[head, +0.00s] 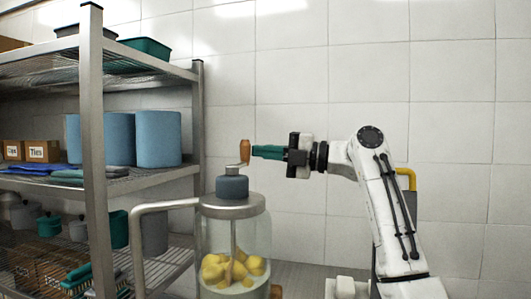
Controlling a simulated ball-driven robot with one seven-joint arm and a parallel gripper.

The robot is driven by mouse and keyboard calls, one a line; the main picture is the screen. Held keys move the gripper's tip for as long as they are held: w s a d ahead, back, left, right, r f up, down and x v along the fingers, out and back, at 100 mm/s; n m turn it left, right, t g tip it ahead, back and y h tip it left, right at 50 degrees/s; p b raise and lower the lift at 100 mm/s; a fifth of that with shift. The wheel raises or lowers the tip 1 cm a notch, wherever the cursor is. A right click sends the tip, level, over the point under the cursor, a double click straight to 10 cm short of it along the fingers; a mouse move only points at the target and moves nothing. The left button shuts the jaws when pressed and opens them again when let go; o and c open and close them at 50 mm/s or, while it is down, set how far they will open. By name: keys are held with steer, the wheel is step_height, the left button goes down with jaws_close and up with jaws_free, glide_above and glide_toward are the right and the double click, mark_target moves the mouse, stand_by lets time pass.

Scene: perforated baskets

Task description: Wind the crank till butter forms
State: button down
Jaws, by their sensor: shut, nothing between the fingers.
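The churn is a clear glass jar (217,236) with a grey metal lid and a dark grey hub (232,187) on top. A crank rises from the hub to an upright brown handle (244,151). Yellow butter lumps (233,268) lie around the shaft in the lower part of the jar. My gripper (256,152) points left, level with the handle, with its green fingers shut and empty. The fingertips are right beside the handle's right side; I cannot tell whether they touch it.
A metal shelf rack (94,150) with blue rolls (158,139), boxes and folded cloths stands at the left. A bent grey pipe (165,205) runs beside the churn. A white tiled wall (290,70) is behind. The space above my arm is clear.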

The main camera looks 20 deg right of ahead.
steer(key=b+v, duration=0.1)
steer(key=v, duration=0.9)
steer(key=shift+s+d, duration=0.25)
steer(key=shift+d, duration=0.1)
